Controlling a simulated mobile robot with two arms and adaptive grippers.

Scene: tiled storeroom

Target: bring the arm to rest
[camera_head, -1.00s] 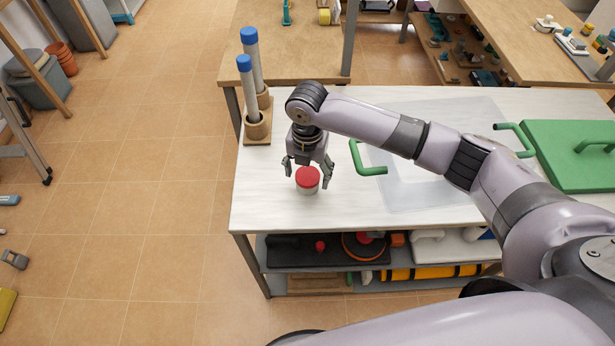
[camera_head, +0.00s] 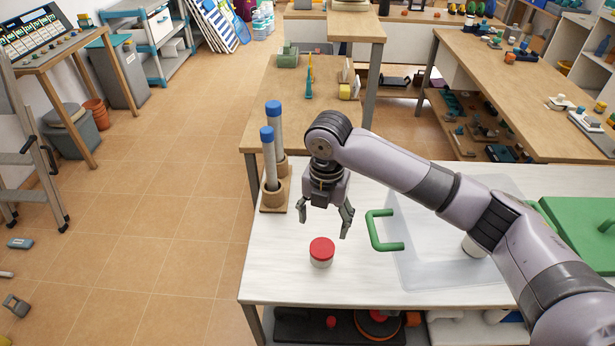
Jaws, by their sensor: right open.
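My right gripper (camera_head: 324,222) hangs over the white table with its fingers spread, pointing down and empty. A small white jar with a red lid (camera_head: 321,251) stands upright on the table just below the gripper in the picture, apart from the fingers. My right arm comes in from the lower right and bends down at the wrist. My left gripper does not show.
The white table (camera_head: 275,277) has a wooden holder with two blue-capped tubes (camera_head: 269,160) at its left. A green handle (camera_head: 389,246) and clear tray lie near the arm. A green lid (camera_head: 580,225) is at right. Open tiled floor (camera_head: 170,230) lies left.

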